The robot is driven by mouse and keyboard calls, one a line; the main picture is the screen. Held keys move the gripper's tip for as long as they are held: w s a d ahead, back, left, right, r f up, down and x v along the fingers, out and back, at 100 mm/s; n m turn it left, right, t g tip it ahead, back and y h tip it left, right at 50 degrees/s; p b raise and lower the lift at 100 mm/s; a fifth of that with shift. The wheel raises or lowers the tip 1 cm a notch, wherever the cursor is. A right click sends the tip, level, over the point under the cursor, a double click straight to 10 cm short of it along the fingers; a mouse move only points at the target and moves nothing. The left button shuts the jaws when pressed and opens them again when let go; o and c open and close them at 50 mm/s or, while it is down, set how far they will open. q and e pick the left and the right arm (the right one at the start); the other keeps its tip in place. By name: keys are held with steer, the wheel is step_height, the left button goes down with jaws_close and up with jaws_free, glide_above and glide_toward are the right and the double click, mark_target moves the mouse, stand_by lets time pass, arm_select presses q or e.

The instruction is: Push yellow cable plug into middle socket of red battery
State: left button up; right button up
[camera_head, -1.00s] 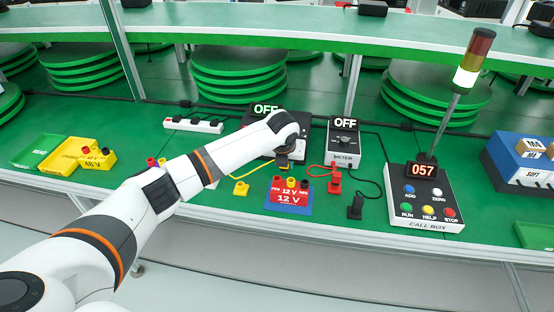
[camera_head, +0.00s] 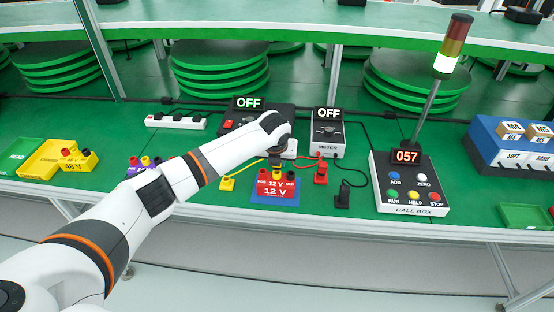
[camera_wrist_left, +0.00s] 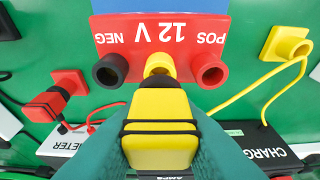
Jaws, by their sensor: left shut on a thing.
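The red battery (camera_head: 278,193), marked 12 V, stands on a blue base and has a row of three sockets. In the left wrist view the battery (camera_wrist_left: 150,30) is upside down, with the yellow middle socket (camera_wrist_left: 160,60) between a black and a red one. My left gripper (camera_wrist_left: 160,103) is shut on the yellow cable plug (camera_wrist_left: 160,142), a yellow block with black bands. The plug's narrow end points at the middle socket and overlaps its rim; how deep it sits is hidden. In the head view my left gripper (camera_head: 276,158) is just behind the battery, partly hidden by its arm. My right gripper is not in view.
A yellow square piece (camera_wrist_left: 285,42) with a yellow cable lies beside the battery. A red plug (camera_head: 320,175) and a black plug (camera_head: 342,197) stand to the right. The meter (camera_head: 327,132), charger (camera_head: 235,122) and call box (camera_head: 410,185) stand around.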

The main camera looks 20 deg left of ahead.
arm_select(q)
steer(key=shift+r, duration=0.1)
stand_by(0.4)
steer(key=shift+p, duration=0.45)
steer(key=shift+p, duration=0.6)
stand_by(0.6)
steer(key=shift+f, duration=1.1)
stand_by(0.9)
stand_by(0.8)
steer(key=o, duration=1)
steer(key=shift+c, duration=0.2)
steer(key=shift+r, duration=0.15)
